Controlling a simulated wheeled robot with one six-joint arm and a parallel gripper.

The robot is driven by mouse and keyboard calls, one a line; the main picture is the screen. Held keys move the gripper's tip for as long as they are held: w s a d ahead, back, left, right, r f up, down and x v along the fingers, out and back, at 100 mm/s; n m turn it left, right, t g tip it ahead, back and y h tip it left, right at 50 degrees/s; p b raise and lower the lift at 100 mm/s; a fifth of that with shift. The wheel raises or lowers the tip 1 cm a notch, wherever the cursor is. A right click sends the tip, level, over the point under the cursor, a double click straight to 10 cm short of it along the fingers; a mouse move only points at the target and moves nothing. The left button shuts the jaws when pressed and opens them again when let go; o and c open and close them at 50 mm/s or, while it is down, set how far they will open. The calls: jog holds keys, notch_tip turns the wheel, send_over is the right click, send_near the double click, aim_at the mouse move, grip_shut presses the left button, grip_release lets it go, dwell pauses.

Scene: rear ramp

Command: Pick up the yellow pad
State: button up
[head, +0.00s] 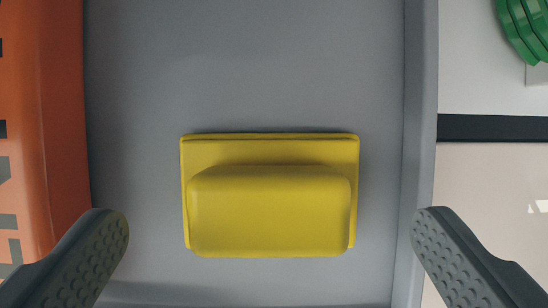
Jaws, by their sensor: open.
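The yellow pad (270,205) lies in a grey tray (250,70) in the middle of the head view. It has a flat rectangular base and a raised, rounded block on top. My gripper (270,240) is open. Its two dark, dimpled fingers show at the lower left and lower right, one on each side of the pad and well apart from it. Nothing is between the fingers except the view of the pad below. The height of the fingers above the pad cannot be told.
An orange crate (62,130) with slots stands along the left side of the tray. The tray's right wall (418,120) runs near the right finger. A green ribbed object (526,28) is at the upper right. The tray floor around the pad is clear.

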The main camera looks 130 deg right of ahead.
aim_at(275, 232)
jog(key=shift+x, duration=1.65)
jog(key=shift+w, duration=0.15)
jog(key=c, duration=0.9)
notch_tip(275, 232, up, 10)
